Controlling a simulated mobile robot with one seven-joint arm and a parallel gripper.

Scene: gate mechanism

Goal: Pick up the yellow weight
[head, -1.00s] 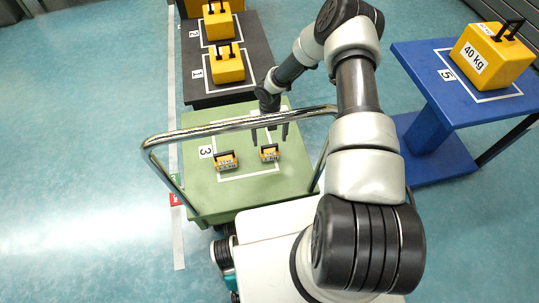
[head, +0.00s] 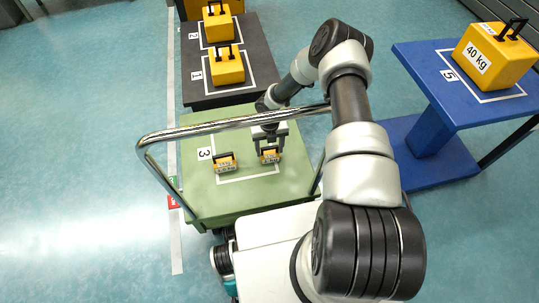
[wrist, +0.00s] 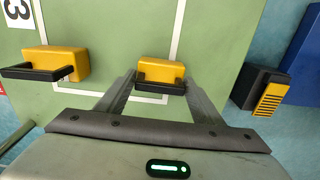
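Two small yellow weights with black handles stand on the green cart top (head: 295,180). The right weight (head: 270,157) is under my gripper (head: 269,138); it also shows in the wrist view (wrist: 160,70). The left weight (head: 225,168) stands beside it, apart from my gripper, and shows at the left of the wrist view (wrist: 60,62). In the wrist view my gripper (wrist: 158,85) is open, with one finger on each side of the right weight's handle. A gap shows on both sides, and I cannot tell how far above the cart the fingertips are.
The cart's chrome rail (head: 230,124) arches close to my arm. A black table (head: 255,60) with larger yellow weights stands behind. A blue table (head: 440,75) at the right holds a 40 kg weight (head: 490,58). Open floor lies at the left.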

